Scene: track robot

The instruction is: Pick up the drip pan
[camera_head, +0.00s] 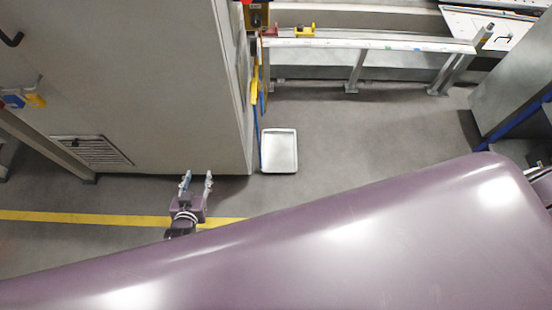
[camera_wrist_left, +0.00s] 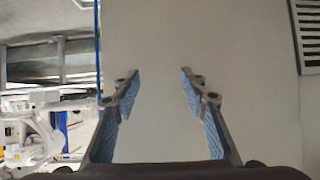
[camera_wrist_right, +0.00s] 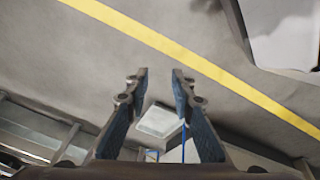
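The drip pan (camera_head: 280,151) is a shallow, light grey rectangular tray. It lies on the floor beside the corner of a large beige cabinet. In the right wrist view the pan (camera_wrist_right: 159,121) shows between and beyond the fingers, at a distance. My left gripper (camera_head: 197,179) is open and empty, in front of the cabinet, to the left of the pan and nearer to me. In the left wrist view its fingers (camera_wrist_left: 158,72) spread before a plain beige panel. My right gripper (camera_wrist_right: 159,75) is open and empty; I cannot make it out in the head view.
The beige cabinet (camera_head: 150,90) stands left of the pan. A blue cord or hose (camera_head: 259,130) runs down to the floor at the pan's left edge. A metal rail (camera_head: 370,44) crosses behind. Grey floor (camera_head: 370,130) right of the pan is clear. A yellow line (camera_head: 90,217) marks the floor.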

